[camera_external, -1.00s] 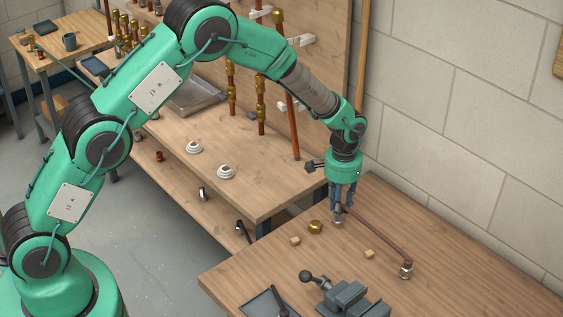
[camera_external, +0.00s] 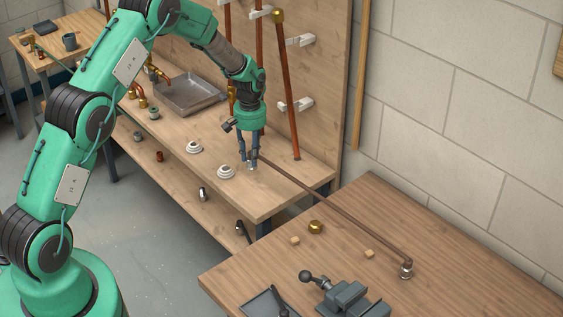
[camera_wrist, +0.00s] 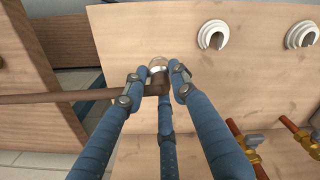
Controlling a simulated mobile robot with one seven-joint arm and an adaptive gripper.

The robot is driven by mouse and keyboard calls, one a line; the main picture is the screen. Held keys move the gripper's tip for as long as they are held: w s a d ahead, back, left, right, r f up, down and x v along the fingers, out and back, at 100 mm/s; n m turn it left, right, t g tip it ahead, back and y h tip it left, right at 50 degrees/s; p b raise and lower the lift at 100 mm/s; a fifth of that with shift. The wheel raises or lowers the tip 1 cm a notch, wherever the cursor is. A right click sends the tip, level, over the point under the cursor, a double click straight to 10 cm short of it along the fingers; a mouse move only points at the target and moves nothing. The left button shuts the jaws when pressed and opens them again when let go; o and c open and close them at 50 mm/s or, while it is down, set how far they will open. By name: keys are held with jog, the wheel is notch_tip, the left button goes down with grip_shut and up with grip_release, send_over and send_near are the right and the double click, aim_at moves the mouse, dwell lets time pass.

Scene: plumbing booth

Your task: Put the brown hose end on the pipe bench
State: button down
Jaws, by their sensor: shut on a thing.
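The brown hose (camera_external: 345,213) stretches from the near wooden table (camera_external: 470,245) across the gap to the pipe bench (camera_external: 265,200). Its far end has a metal fitting (camera_external: 406,270) that rests on the near table. My gripper (camera_external: 251,165) is shut on the other hose end (camera_wrist: 157,80), over the right part of the pipe bench top. In the wrist view the blue fingers close around this end, and the hose runs off to the left. I cannot tell whether the held end touches the bench top.
Two white ring fittings (camera_external: 226,172) (camera_external: 194,147) sit on the bench left of my gripper. A metal tray (camera_external: 190,95) and upright copper pipes (camera_external: 287,90) stand behind. A vise (camera_external: 350,300), brass nut (camera_external: 316,227) and small wooden blocks (camera_external: 369,253) are on the near table.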

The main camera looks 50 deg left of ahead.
jog(key=s+a+n, duration=0.2)
jog(key=s+a, duration=0.3)
jog(key=a, duration=0.5)
jog(key=s+a+f+n, duration=0.1)
jog(key=s+a+n, duration=0.2)
jog(key=s+a, duration=0.3)
jog(key=s+a+f+n, duration=0.1)
jog(key=s+a, duration=0.5)
jog(key=a, duration=0.9)
jog(key=shift+n, duration=0.7)
jog(key=w+a, duration=0.3)
jog(key=w, duration=0.1)
jog(key=w+a+f, duration=0.1)
jog(key=w+a, duration=0.6)
jog(key=w, duration=0.1)
jog(key=shift+a+f, duration=0.3)
jog(key=shift+a, duration=0.05)
jog(key=shift+f, duration=0.1)
jog(key=shift+f, duration=1.65)
jog(key=shift+f, duration=0.2)
